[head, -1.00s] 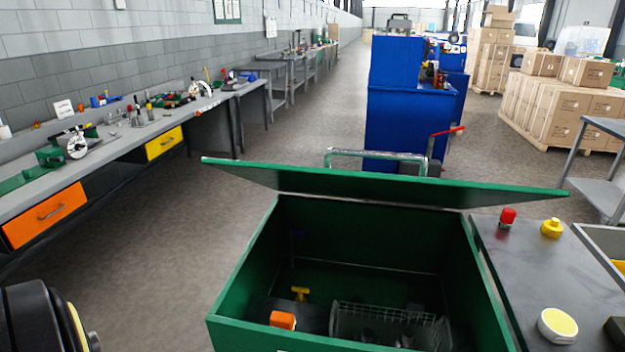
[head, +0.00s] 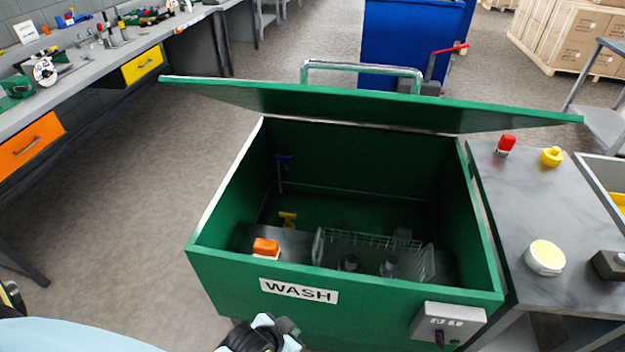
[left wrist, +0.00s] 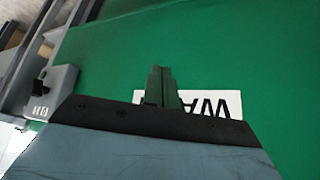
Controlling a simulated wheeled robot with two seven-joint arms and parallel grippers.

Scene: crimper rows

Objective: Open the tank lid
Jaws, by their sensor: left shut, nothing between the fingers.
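The green wash tank (head: 225,280) stands in front of me with its front label "WASH" facing me. Its green lid (head: 370,104) is raised and tilted back over the rear edge, so the inside shows. My left gripper (head: 285,334) is low in front of the tank's front wall, below the label. In the left wrist view my left gripper (left wrist: 161,88) is shut and empty, its fingers pointing at the green front and covering part of the label (left wrist: 222,100). I cannot tell whether it touches the wall. My right gripper is out of view.
Inside the tank are a wire basket (head: 365,237), an orange block (head: 265,246) and a yellow valve (head: 288,219). A control box (head: 447,323) sits on the tank's front right. A grey side table (head: 540,210) with buttons adjoins at right. The floor at left is clear.

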